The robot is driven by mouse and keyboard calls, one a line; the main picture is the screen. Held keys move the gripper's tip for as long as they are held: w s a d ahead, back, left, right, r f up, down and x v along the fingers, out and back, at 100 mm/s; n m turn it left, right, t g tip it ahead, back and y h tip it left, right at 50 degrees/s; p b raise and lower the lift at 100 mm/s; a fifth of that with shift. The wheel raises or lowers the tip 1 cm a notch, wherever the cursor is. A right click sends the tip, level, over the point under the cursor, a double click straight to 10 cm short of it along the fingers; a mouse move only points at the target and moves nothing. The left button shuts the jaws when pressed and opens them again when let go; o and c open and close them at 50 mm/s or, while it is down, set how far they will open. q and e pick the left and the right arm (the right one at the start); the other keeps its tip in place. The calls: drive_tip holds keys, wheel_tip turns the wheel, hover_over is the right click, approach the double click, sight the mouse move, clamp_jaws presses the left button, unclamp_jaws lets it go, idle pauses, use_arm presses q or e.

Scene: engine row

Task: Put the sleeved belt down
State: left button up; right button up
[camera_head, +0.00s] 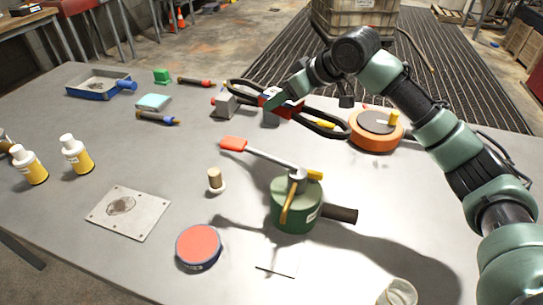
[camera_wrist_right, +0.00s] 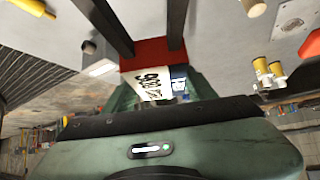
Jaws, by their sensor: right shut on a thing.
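The sleeved belt (camera_head: 327,126) is a long black loop with a red sleeve (camera_head: 267,99) around its middle. My right gripper (camera_head: 277,105) is shut on the sleeve, over the far part of the grey table. The loop sticks out on both sides of the gripper; how high it is above the table is hard to tell. In the right wrist view, the red sleeve (camera_wrist_right: 152,52) with a white printed label sits between the fingers, and two black belt strands (camera_wrist_right: 176,20) run away from it. My left gripper is not in view.
A green pot with a red-handled lever (camera_head: 293,205) stands nearer. Bare table (camera_head: 185,150) lies left of centre.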

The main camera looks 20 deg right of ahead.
wheel_tip(320, 180, down, 17)
drive_tip(key=shift+s+a, duration=0.1)
drive_tip(key=shift+s, duration=0.05)
idle(0.4)
drive_tip(key=o, duration=1.6)
